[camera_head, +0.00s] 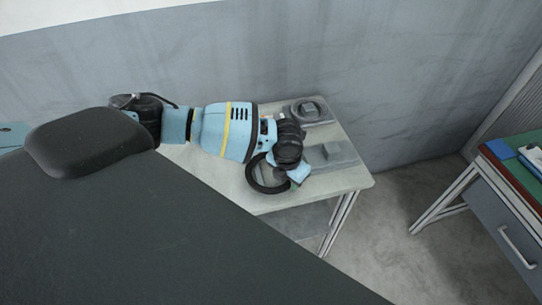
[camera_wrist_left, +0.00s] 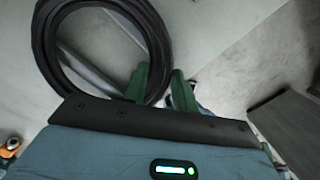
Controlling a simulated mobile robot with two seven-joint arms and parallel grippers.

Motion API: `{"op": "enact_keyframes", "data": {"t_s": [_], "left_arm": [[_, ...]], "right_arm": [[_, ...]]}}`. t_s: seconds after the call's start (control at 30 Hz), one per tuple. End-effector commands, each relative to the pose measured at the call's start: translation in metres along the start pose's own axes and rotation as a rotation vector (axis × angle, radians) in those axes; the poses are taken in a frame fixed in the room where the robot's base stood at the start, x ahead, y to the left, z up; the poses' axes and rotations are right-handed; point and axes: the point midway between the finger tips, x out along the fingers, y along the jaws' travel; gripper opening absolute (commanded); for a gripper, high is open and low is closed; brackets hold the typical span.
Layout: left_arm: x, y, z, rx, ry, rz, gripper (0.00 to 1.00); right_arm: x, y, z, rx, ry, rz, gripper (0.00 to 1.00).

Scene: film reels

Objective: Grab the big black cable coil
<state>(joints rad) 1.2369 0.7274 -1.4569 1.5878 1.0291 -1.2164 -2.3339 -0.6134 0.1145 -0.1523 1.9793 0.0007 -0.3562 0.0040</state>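The big black cable coil (camera_head: 252,178) shows as a dark ring at the near right part of the pale table, partly hidden by my left gripper (camera_head: 297,175). In the left wrist view the coil (camera_wrist_left: 47,45) fills the upper left. One green finger of my left gripper (camera_wrist_left: 160,88) is inside the ring and the other outside it, with the coil's band between them. The gap is narrow and the fingers appear shut on the band. I cannot tell whether the coil touches the tabletop. My right gripper is not in view.
The pale table (camera_head: 232,193) also bears a grey object with a ring (camera_head: 309,110) and a grey flat piece with a block (camera_head: 333,153) close to my wrist. A grey wall (camera_head: 400,70) stands behind. A desk with drawers (camera_head: 505,205) is at the right, with bare floor between.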

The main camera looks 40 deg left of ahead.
Motion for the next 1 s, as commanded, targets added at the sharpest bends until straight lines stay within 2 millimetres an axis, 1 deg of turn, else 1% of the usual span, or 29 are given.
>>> {"op": "enact_keyframes", "data": {"t_s": [0.03,0.13,0.4,0.53,0.67,0.8,0.83,1.0], "left_arm": [[0.000,0.000,0.000,0.000,0.000,0.000,0.13],[0.000,0.000,0.000,0.000,0.000,0.000,0.00],[-0.001,0.000,0.001,-0.001,-0.001,0.001,0.00],[-0.006,0.000,0.002,0.000,-0.002,0.000,0.00],[-0.018,0.000,0.003,0.001,-0.003,0.000,0.00],[-0.039,0.000,0.006,0.000,-0.005,-0.001,0.00],[-0.037,-0.008,0.000,0.005,0.000,-0.002,0.00],[-0.044,-0.042,-0.023,0.008,0.000,-0.004,0.00]], "right_arm": [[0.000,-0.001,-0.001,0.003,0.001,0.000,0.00],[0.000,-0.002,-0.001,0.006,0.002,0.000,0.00],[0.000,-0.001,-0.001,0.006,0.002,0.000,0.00],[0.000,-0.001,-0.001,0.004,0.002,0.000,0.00],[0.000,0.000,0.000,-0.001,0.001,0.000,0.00],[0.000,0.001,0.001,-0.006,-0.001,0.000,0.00],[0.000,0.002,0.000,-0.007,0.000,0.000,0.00],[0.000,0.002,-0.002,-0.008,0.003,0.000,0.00]]}}
